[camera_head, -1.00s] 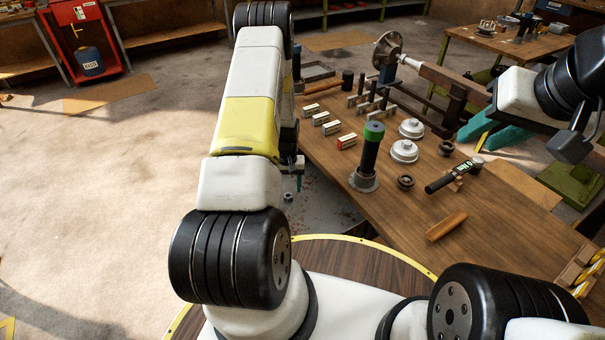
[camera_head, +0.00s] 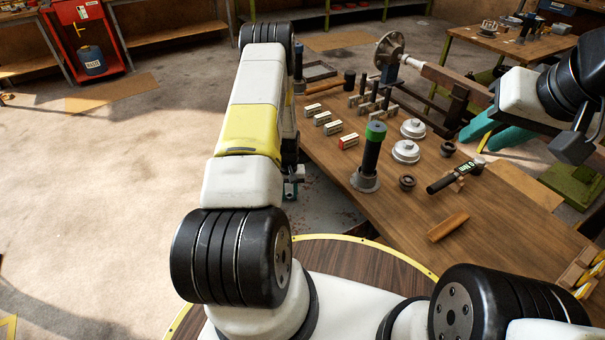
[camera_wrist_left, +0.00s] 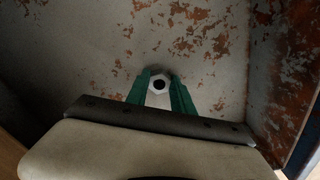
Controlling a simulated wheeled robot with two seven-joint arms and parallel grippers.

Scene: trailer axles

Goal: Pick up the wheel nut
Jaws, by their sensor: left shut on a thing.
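In the left wrist view, the wheel nut (camera_wrist_left: 161,84) is a pale hexagonal piece with a dark hole. It sits between the two green fingers of my left gripper (camera_wrist_left: 160,92), which are shut on it. Behind it is a worn grey metal surface (camera_wrist_left: 95,55) with rust patches. In the head view my left gripper (camera_head: 292,188) is small and partly hidden by my arm, beside the table's left edge. My right gripper (camera_head: 494,134) is at the upper right, its teal fingers apart and nothing seen between them.
The wooden table (camera_head: 490,240) holds a green-topped black cylinder tool (camera_head: 372,148), silver hubs (camera_head: 406,151), small boxes (camera_head: 348,141), a digital wrench (camera_head: 446,180) and a wooden handle (camera_head: 447,226). An axle (camera_head: 440,76) lies beyond. A rusty wall (camera_wrist_left: 285,85) stands right of my left gripper.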

